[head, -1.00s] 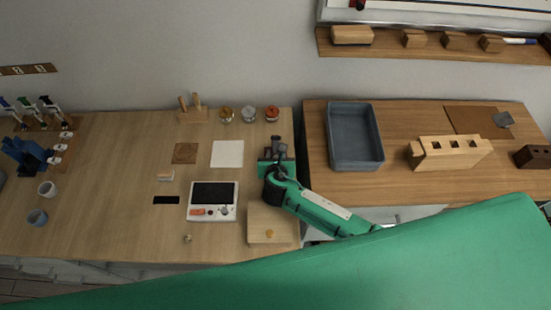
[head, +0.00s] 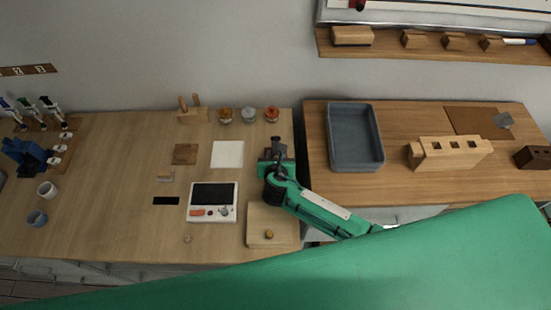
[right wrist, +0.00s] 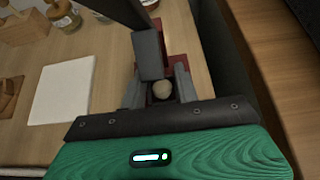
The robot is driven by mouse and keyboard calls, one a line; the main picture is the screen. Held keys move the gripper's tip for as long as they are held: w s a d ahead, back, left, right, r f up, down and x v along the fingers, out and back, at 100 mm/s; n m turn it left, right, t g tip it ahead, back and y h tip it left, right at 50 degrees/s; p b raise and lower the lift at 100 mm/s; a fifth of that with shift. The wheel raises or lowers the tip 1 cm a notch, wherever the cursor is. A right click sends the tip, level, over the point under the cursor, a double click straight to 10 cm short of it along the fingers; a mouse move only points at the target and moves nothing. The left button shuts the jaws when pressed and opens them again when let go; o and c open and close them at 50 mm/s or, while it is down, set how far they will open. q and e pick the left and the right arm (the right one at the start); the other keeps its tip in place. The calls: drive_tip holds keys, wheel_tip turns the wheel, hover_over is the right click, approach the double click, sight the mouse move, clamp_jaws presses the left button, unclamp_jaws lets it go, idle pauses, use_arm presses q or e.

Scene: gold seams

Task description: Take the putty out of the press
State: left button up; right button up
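The press (right wrist: 152,55) is a dark grey upright piece over a dark red base in the right wrist view. In the head view the press (head: 277,145) stands near the right edge of the left table, partly hidden by my right gripper. The putty (right wrist: 162,90) is a small beige ball low in the press. My right gripper (right wrist: 158,94) has one finger on each side of the putty, with what looks like a gap around it. The right gripper (head: 276,157) points toward the press in the head view. My left gripper is out of view.
A white sheet (head: 227,154) and a white device with a dark screen (head: 213,201) lie left of the press. Several jars stand behind it. A wooden board (head: 261,238) lies in front. A grey tray (head: 376,160) sits on the right table.

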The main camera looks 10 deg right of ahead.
drive_tip(key=shift+r+p, duration=0.1)
drive_tip(key=shift+p, duration=0.4)
idle(0.8)
drive_tip(key=c, duration=0.5)
drive_tip(key=shift+r, duration=0.1)
drive_tip(key=shift+r+p, duration=0.55)
drive_tip(key=shift+p, duration=0.35)
drive_tip(key=shift+r, duration=0.1)
drive_tip(key=shift+p+v, duration=4.05)
drive_tip(key=shift+v, duration=0.45)
drive_tip(key=shift+c, duration=0.2)
